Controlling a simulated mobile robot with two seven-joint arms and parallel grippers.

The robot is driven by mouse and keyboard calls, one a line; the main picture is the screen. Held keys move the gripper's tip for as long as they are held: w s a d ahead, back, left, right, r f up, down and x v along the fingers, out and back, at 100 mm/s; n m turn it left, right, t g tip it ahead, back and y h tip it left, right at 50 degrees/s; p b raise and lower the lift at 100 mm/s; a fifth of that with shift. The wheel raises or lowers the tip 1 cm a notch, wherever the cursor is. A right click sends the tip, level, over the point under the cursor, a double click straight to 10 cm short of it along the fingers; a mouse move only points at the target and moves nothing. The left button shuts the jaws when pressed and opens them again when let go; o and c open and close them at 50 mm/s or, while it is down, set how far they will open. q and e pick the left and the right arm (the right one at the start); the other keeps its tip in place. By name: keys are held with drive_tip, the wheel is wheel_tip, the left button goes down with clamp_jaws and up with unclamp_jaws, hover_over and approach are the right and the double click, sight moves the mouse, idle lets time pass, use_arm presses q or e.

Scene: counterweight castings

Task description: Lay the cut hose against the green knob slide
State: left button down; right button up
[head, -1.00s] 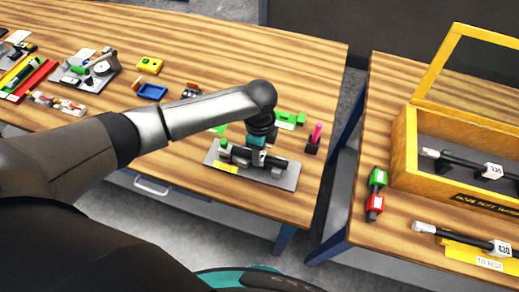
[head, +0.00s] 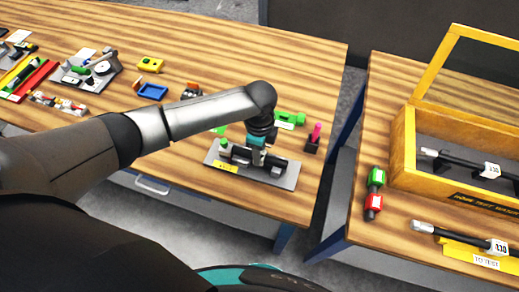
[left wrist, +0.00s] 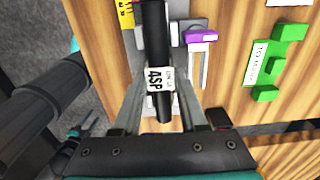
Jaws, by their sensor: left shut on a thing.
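The cut hose is a black tube with a white "4SP" label, and in the left wrist view the hose (left wrist: 155,40) lies lengthwise between my fingers. My left gripper (left wrist: 160,85) is shut on it. In the head view my left gripper (head: 256,152) is low over a grey plate (head: 286,181) carrying dark fittings and a yellow label. The green knob slide (head: 223,144) shows its green knob at the plate's left end. My wrist partly hides the slide and hose, and I cannot tell if they touch. My right gripper is out of view.
Behind the plate are a green block (head: 290,119) and a dark block with a pink peg (head: 315,134). Other fixtures stand on the left of the table. A second table on the right bears a yellow-framed case (head: 403,150). A gap separates the tables.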

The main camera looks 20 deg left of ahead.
use_arm(q)
drive_tip(key=shift+f+b, duration=0.35)
drive_tip(key=shift+f, duration=0.35)
idle(0.4)
drive_tip(key=shift+a, duration=0.25)
idle(0.8)
drive_tip(key=shift+c, duration=1.8)
unclamp_jaws()
drive_tip(key=shift+r+p, duration=0.2)
drive_tip(key=shift+p, duration=0.2)
drive_tip(key=r+p, duration=0.3)
drive_tip(key=shift+w+r, duration=0.2)
drive_tip(key=shift+s+r+p, duration=0.1)
drive_tip(key=shift+r+p, duration=0.6)
drive_tip(key=shift+p, duration=0.4)
drive_tip(key=shift+s+r, duration=0.1)
drive_tip(key=shift+r, duration=0.85)
